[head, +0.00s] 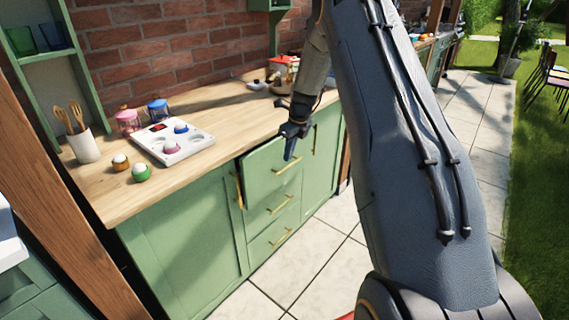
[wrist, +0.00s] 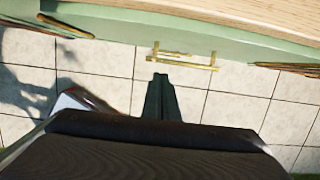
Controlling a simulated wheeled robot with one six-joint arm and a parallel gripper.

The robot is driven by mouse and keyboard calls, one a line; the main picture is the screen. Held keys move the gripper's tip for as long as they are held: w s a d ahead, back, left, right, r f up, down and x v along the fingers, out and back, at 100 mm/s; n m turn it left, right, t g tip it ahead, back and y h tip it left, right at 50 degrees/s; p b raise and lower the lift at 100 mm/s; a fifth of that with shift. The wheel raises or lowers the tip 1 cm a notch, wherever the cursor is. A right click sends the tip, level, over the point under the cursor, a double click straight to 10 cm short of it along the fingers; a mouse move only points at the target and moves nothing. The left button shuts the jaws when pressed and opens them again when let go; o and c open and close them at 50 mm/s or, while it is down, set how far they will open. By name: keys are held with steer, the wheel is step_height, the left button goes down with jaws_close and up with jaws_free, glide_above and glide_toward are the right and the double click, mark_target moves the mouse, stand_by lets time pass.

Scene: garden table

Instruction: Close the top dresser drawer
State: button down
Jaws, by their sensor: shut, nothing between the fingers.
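The top dresser drawer (head: 268,172) is a green front with a brass bar handle (head: 289,165), under the wooden counter. Its front stands out from the cabinet face, with a dark gap at its left side, so it looks partly open. My gripper (head: 290,155) is shut and empty, pointing down in front of the drawer near its handle. In the wrist view my gripper's fingers (wrist: 160,80) are together just short of the brass handles (wrist: 185,62). They appear apart from the drawer front (wrist: 225,45); contact cannot be told for sure.
Two lower drawers with brass handles (head: 280,204) are below. The counter (head: 110,198) holds a white muffin tray (head: 172,150), two jars, small cupcakes and a utensil pot (head: 84,146). The tiled floor (head: 330,250) in front is clear.

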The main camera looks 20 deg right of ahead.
steer(key=w+d+f+n+t+h+b, duration=0.1)
steer(key=d+f+n+t+h+b, duration=0.2)
steer(key=d, duration=0.7)
steer(key=w+d+f+n+t+h+b, duration=0.15)
steer(key=d+f+n+t, duration=0.3)
steer(key=d, duration=0.55)
steer(key=n+t+y+b, duration=0.5)
steer(key=n+t+y, duration=0.1)
steer(key=n+y, duration=0.55)
glide_toward(279, 160)
steer(key=shift+m, duration=0.5)
steer(key=x, duration=0.6)
steer(key=shift+w+a, duration=0.15)
steer(key=shift+w, duration=0.1)
